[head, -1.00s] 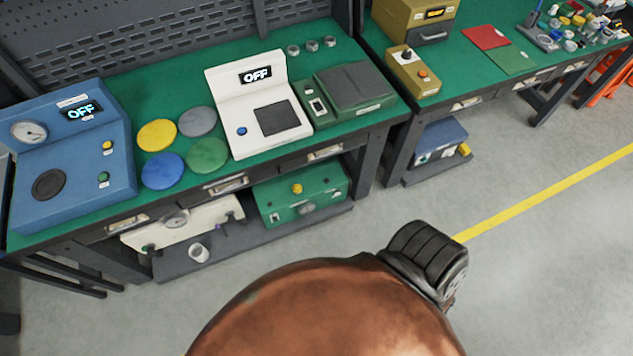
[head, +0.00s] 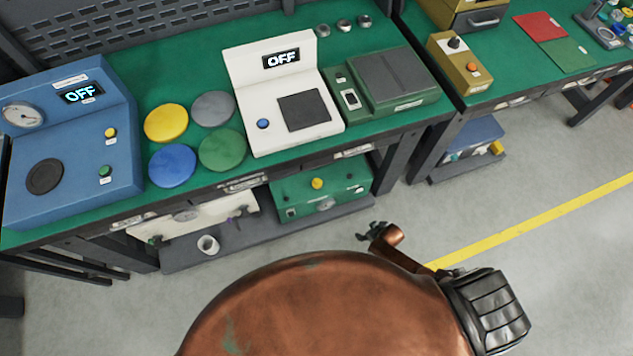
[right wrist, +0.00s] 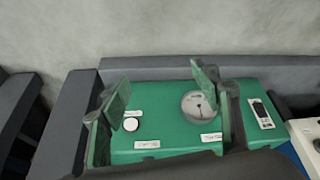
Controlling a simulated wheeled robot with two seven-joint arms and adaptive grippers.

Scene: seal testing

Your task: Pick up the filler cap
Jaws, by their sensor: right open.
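My right gripper (head: 380,233) is in the head view, small and dark beyond my copper-coloured body, over the grey floor in front of the bench. In the right wrist view its two fingers (right wrist: 158,92) stand wide apart with nothing held between them. Beyond them is a green box with a round dial (right wrist: 199,106). I cannot tell for sure which thing is the filler cap. Several small metal caps (head: 343,26) stand at the back of the green bench, apart from the gripper. My left gripper is not in view.
The green bench (head: 215,190) carries a blue tester (head: 75,150), coloured discs (head: 172,166), a white device (head: 262,80) reading OFF and a green device (head: 390,78). A second bench with small parts stands right. A white cup (head: 208,245) sits on the lower shelf. Floor in front is clear.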

